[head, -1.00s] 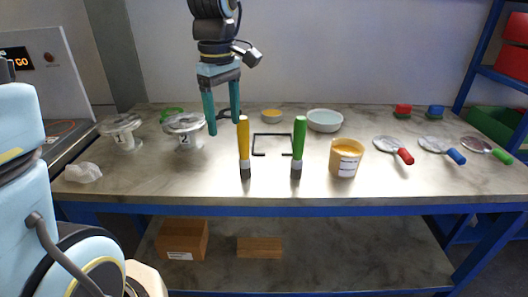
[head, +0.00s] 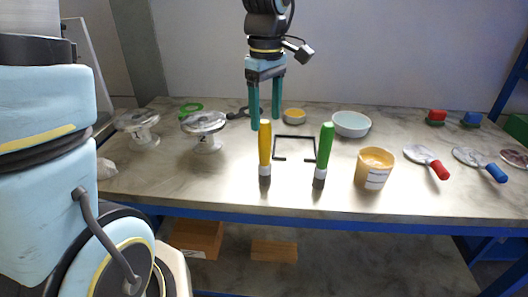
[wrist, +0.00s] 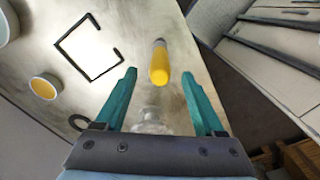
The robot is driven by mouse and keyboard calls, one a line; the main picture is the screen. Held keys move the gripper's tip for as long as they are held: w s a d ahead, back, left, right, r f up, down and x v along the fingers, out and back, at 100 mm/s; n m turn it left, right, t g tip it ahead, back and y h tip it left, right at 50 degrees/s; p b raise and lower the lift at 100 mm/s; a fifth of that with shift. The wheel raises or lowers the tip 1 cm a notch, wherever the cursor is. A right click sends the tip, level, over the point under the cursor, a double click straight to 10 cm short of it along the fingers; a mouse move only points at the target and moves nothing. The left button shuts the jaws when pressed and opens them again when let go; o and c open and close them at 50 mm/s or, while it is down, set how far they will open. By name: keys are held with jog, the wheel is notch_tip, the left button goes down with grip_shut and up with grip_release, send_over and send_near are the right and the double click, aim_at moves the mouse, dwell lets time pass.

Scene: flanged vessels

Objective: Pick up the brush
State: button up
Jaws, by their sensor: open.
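A brush with a yellow handle (head: 265,145) stands upright, handle up, near the front of the table. A second brush with a green handle (head: 325,150) stands upright to its right. My gripper (head: 266,122) is open and points down, its fingertips at the level of the yellow handle's top in the head view. In the wrist view the yellow handle (wrist: 159,65) shows between my open fingers (wrist: 158,75), apart from both. The green-handled brush is not visible in the wrist view.
Trowels (head: 428,162) lie at right.

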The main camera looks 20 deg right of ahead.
aim_at(265, 147)
notch_tip(265, 147, down, 9)
jog(key=shift+w+a+f+p, duration=0.1)
jog(key=shift+p, duration=1.1)
jog(key=shift+c, duration=0.4)
grip_shut()
